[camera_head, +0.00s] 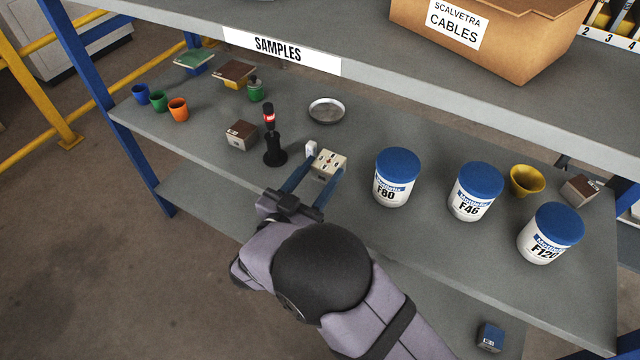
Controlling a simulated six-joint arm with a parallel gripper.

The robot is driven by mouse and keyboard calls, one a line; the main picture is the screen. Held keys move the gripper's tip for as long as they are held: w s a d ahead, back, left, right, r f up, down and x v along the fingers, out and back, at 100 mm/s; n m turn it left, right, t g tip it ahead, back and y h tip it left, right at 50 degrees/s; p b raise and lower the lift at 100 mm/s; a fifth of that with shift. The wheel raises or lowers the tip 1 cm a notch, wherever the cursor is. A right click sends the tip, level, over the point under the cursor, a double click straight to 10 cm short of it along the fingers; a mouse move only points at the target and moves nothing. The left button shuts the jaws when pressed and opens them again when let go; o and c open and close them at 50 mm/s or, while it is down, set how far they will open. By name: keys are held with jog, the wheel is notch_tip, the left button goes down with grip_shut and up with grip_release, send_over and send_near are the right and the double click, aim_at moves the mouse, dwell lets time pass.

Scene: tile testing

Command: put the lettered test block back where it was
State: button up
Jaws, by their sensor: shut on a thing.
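My gripper (325,172) reaches over the middle of the shelf, its two blue fingers on either side of a cream block (329,161). It is shut on this block. The block's top carries several small dark and orange marks, too small to read as letters. I cannot tell whether the block touches the shelf or is slightly above it. A small white piece (311,148) shows at the left fingertip. Two brown-topped blocks stand elsewhere, one at the left (241,135) and one at the far right (580,190).
A round metal dish (326,111) lies behind. White tubs with blue lids (396,178) and a yellow funnel-like bowl (527,180) stand right. The upper shelf (370,75) overhangs the back.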

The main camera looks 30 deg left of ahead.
aim_at(322, 182)
jog(key=shift+f+b, duration=0.35)
jog(key=shift+f, duration=1.4)
jog(key=shift+f, duration=0.15)
jog(key=o, duration=1.3)
jog(key=shift+s, duration=0.2)
jog(key=s, duration=1.1)
jog(key=shift+s+p, duration=0.35)
